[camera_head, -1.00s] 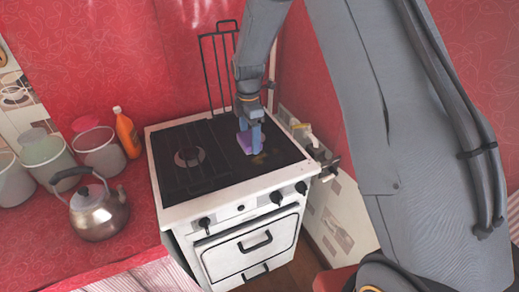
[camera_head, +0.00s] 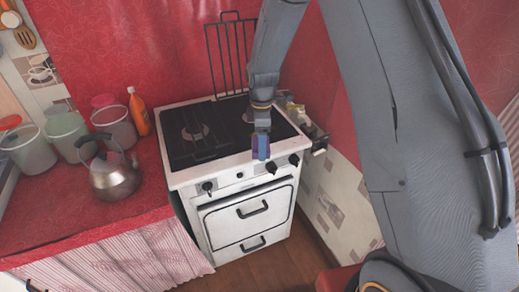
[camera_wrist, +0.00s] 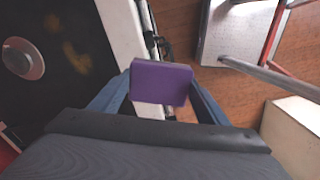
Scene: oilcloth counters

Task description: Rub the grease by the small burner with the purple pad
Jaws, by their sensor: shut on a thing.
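My gripper (camera_head: 262,147) is shut on the purple pad (camera_wrist: 162,83). It holds the pad at the stove's front edge, above the knob side, clear of the black hob (camera_head: 215,148). Yellow-brown grease smears (camera_wrist: 72,50) show on the hob in the wrist view, between a round burner (camera_wrist: 22,58) and the white front edge. The pad is apart from them. In the head view the grease cannot be made out, and my arm partly covers the right side of the hob.
The white stove (camera_head: 217,218) has knobs along its front and a raised wire rack (camera_head: 228,55) behind. A kettle (camera_head: 115,178), several canisters and an orange bottle (camera_head: 139,112) stand on the red counter (camera_head: 60,218) at left. A tiled wall is close at right.

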